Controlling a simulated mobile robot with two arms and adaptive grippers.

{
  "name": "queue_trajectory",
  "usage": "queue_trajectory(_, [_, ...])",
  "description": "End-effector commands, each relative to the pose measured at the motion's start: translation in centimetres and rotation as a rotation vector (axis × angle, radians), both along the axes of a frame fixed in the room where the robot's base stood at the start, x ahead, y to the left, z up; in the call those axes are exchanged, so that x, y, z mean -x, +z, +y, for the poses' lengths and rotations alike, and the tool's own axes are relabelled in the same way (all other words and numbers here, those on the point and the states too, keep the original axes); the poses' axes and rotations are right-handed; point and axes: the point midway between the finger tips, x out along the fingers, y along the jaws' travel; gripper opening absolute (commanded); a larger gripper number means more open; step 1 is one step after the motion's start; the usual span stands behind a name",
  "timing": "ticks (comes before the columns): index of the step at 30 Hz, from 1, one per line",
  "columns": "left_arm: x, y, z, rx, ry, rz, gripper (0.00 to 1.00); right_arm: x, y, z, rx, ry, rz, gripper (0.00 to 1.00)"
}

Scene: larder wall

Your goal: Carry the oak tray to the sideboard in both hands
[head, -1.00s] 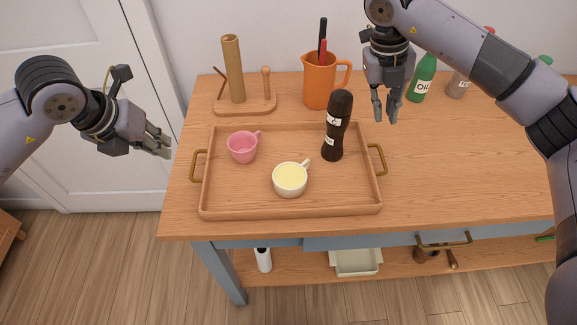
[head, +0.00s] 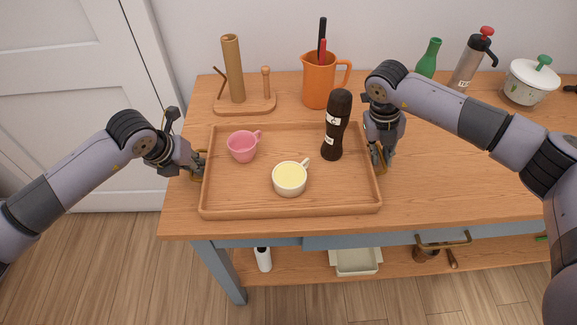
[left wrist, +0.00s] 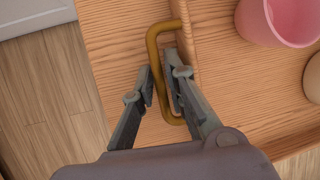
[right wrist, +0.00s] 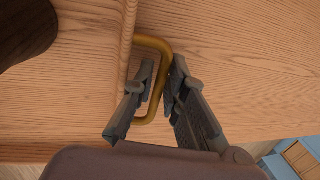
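The oak tray (head: 290,211) lies on the wooden worktop and has a brass handle at each end. On it stand a pink cup (head: 242,147), a cream cup with pale yellow contents (head: 290,179) and a dark brown mill (head: 336,125), all upright. My left gripper (head: 199,165) is at the left handle; in the left wrist view its fingers close on either side of the brass bar (left wrist: 154,50). My right gripper (head: 378,160) is at the right handle; in the right wrist view its fingers flank that brass bar (right wrist: 154,42) closely.
Behind the tray stand a wooden holder (head: 234,75) and an orange jug (head: 319,80) with utensils. A green bottle (head: 429,58), a grey flask (head: 470,62) and a white lidded pot (head: 530,83) stand at the back right. The worktop (head: 450,165) right of the tray is clear.

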Motion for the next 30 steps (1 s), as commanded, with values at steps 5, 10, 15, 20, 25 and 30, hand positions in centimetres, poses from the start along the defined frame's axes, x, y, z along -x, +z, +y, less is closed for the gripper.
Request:
queue_trajectory(5, [-0.02, -0.09, -0.02, 0.0, -0.001, 0.0, 0.13, 0.01, -0.1, -0.04, 0.0, 0.0, 0.0, 0.13])
queue_trajectory(10, [-0.03, -0.06, -0.01, 0.0, -0.001, 0.0, 0.09, 0.02, -0.08, -0.04, 0.001, 0.0, 0.001, 0.08])
queue_trajectory(15, [-0.02, -0.05, 0.0, -0.001, 0.0, 0.0, 0.0, 0.02, -0.07, -0.03, 0.001, 0.0, 0.001, 0.0])
queue_trajectory(20, [-0.03, -0.04, 0.02, -0.001, 0.0, 0.0, 0.0, 0.02, -0.06, -0.03, 0.001, 0.0, 0.001, 0.0])
queue_trajectory(25, [-0.03, -0.03, 0.03, -0.001, 0.0, 0.0, 0.0, 0.02, -0.05, -0.03, 0.001, 0.0, 0.001, 0.0])
queue_trajectory(30, [-0.04, -0.02, 0.05, -0.001, 0.001, -0.001, 0.0, 0.01, -0.05, -0.03, 0.001, 0.0, 0.001, 0.0])
